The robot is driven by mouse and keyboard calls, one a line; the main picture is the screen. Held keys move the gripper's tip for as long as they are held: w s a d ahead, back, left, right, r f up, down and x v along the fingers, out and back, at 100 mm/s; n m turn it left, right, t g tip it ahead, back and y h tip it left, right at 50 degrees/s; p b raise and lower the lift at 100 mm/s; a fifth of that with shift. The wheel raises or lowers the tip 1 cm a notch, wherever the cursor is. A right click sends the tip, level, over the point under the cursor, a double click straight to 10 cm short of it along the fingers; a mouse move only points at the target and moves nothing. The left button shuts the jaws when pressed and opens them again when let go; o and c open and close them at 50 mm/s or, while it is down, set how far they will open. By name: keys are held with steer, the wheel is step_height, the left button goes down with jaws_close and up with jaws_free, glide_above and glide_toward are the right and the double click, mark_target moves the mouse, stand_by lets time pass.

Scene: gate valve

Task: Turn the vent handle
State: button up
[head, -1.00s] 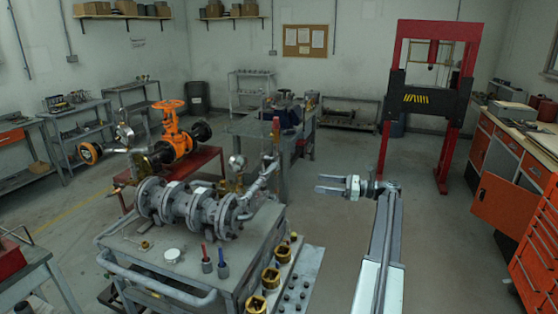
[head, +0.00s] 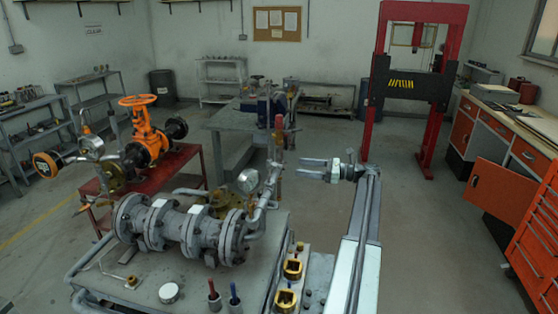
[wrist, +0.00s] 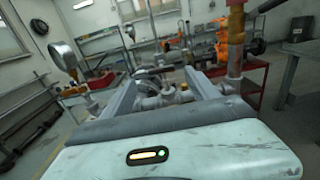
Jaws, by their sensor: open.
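The fingers also show in the wrist view (wrist: 160,82).
The pipe assembly lies on a grey cart (head: 185,282) with sockets and small tools along its front and right side. A pressure gauge (head: 248,180) stands left of the pipe. An orange valve (head: 147,140) sits on a red stand behind.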

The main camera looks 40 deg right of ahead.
mark_target(285, 164)
steer(key=x, duration=0.7)
steer(key=shift+w+a, duration=0.1)
steer(key=shift+w, duration=0.3)
steer(key=shift+r, duration=0.1)
steer(key=c, duration=1.4)
